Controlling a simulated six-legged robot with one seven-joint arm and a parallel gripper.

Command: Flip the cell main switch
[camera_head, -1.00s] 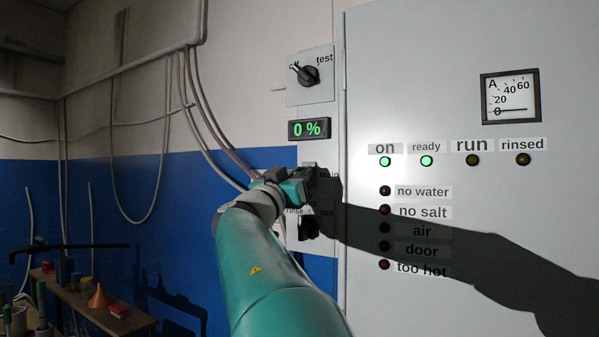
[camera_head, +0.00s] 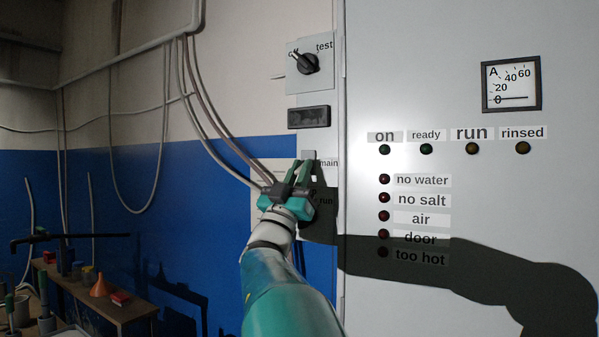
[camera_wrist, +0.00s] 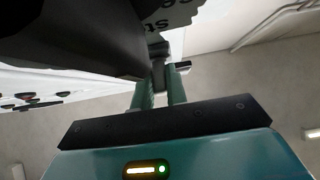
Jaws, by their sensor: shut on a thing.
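The cell main switch (camera_head: 308,155) is on the narrow wall panel, beside the label "main" (camera_head: 328,163). Only a small grey part of it shows above my fingertips. My gripper (camera_head: 302,166) points up at it from below, its two green fingers close together on the switch's handle. In the wrist view, my gripper (camera_wrist: 160,82) has a grey handle piece (camera_wrist: 158,72) between its fingertips. How far the handle is turned cannot be made out.
The display (camera_head: 309,117) above is dark. The "on" lamp (camera_head: 384,150) and "ready" lamp (camera_head: 426,149) are unlit on the grey cabinet (camera_head: 430,300). A knob marked "test" (camera_head: 308,64) is higher up. A bench (camera_head: 135,311) with small items is at lower left.

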